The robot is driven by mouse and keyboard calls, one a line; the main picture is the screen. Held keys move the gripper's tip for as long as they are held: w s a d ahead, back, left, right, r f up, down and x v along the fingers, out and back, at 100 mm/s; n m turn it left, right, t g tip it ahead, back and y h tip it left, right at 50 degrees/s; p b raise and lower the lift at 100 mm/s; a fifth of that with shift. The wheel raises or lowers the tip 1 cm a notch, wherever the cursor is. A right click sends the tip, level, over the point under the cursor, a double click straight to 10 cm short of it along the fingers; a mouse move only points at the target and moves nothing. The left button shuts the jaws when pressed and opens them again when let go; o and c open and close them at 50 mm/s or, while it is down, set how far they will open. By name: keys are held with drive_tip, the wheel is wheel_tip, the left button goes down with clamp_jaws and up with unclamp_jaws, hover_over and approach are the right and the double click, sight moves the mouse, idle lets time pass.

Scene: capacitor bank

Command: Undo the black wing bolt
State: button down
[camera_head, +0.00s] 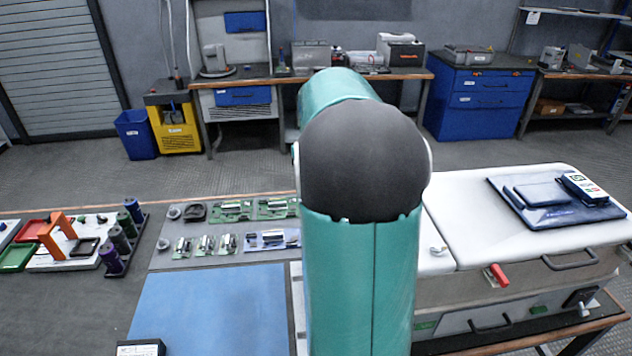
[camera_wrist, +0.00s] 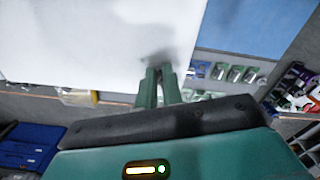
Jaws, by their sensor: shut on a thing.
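My gripper (camera_wrist: 160,73) shows in the wrist view with its two green fingers close together at the white cover (camera_wrist: 85,40). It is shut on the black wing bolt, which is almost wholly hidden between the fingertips. A dark smudge or shadow lies on the white surface beside the tips. In the head view the long white cover (camera_head: 515,190) lies on the grey case at the right. My arm blocks its left part there, so neither the wing bolt nor my gripper shows in that view.
A red handle (camera_head: 497,275) and a pale fastener (camera_head: 437,250) sit at the cover's front. A blue folder with a meter (camera_head: 580,187) lies on top. Circuit boards (camera_head: 232,210) and a blue mat (camera_head: 215,310) are left of my arm. Workbenches stand behind.

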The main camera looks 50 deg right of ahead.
drive_tip(key=n, duration=0.4)
drive_tip(key=shift+d+f+n, duration=0.1)
drive_tip(key=shift+d+n, duration=0.2)
drive_tip(key=shift+d, duration=0.1)
drive_tip(key=n, duration=0.3)
drive_tip(key=shift+w+d+n, duration=0.2)
drive_tip(key=shift+d+n, duration=0.05)
drive_tip(key=shift+n, duration=1.65)
drive_tip(key=c, duration=1.6)
unclamp_jaws()
drive_tip(key=shift+a, duration=0.1)
drive_tip(key=shift+o, duration=0.3)
